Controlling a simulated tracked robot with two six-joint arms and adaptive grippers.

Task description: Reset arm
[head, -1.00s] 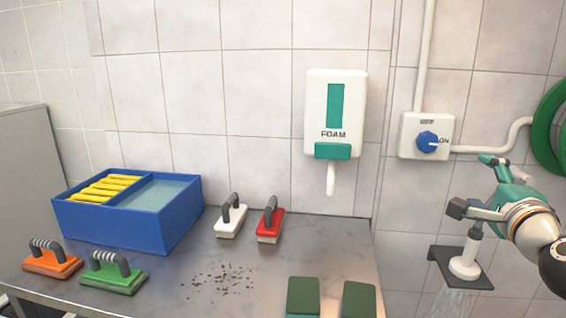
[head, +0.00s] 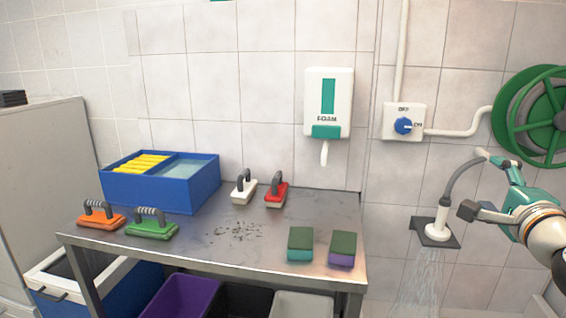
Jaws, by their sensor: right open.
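My right gripper (head: 481,184) comes in from the right edge and is open. Its jaws are spread, with nothing seen between them. Below and left of it, a white spray head (head: 437,229) stands on a dark wall shelf (head: 434,243), with a grey hose curving up behind towards the upper finger. The picture does not show whether finger and hose touch. Water sprays down below the shelf. My left gripper is not in view.
A metal table (head: 190,252) bears a blue divided bin (head: 150,193), several handled brushes, dark crumbs and two sponges (head: 300,243). A foam dispenser (head: 342,90) and green hose reel (head: 498,118) are on the wall. A purple bin (head: 185,296) stands beneath the table.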

